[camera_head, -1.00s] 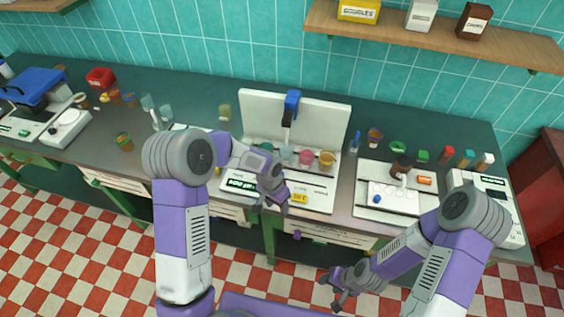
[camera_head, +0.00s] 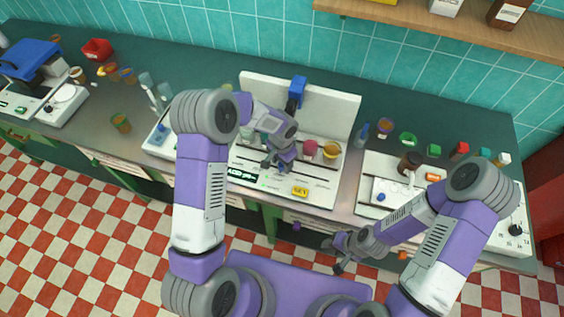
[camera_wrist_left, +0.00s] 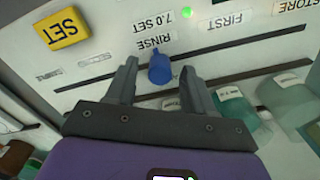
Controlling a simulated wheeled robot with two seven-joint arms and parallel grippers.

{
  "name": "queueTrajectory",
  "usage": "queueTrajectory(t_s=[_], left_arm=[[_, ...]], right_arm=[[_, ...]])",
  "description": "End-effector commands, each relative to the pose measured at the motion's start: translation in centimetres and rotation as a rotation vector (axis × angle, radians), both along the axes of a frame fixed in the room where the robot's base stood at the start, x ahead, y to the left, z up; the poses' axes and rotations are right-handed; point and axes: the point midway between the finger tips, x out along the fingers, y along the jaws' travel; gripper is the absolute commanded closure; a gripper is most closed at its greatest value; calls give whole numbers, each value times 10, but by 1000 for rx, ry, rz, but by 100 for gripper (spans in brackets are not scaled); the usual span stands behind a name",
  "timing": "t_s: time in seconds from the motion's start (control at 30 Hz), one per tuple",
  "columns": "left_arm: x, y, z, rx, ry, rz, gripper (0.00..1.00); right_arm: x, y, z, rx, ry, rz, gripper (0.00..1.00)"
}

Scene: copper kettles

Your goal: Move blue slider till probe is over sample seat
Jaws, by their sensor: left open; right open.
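A white meter station (camera_head: 322,185) stands mid-counter, with a tall back panel. A blue block (camera_head: 297,88) with a dark probe (camera_head: 291,106) hangs on that panel. My left gripper (camera_head: 277,165) is low over the station's front. In the left wrist view a blue knob (camera_wrist_left: 160,70) on the slotted panel lies between the open left fingers (camera_wrist_left: 160,80), with gaps on both sides. The head view hides this knob behind the gripper. I cannot tell which place is the sample seat. My right gripper (camera_head: 340,255) is open and empty, in front of the counter.
A pink cup (camera_head: 310,150) and a yellow cup (camera_head: 331,150) stand on the station; teal cups (camera_wrist_left: 283,100) stand near the left fingers. A yellow SET button (camera_wrist_left: 62,28) is nearby.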

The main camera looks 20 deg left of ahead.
Motion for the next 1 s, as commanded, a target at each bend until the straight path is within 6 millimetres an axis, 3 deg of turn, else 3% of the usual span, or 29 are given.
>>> queueTrajectory(t_s=[0.33, 0.67, 1.0], left_arm=[[0, 0, -5, 0, -1, 1, 47], [0, 0, -5, 0, -1, 0, 98], [-1, -1, -5, 0, -1, 5, 100]], right_arm=[[0, 0, 0, 0, -1, 0, 52], [0, 0, 0, 0, -1, 0, 52], [0, 0, -1, 0, 0, 0, 52]])
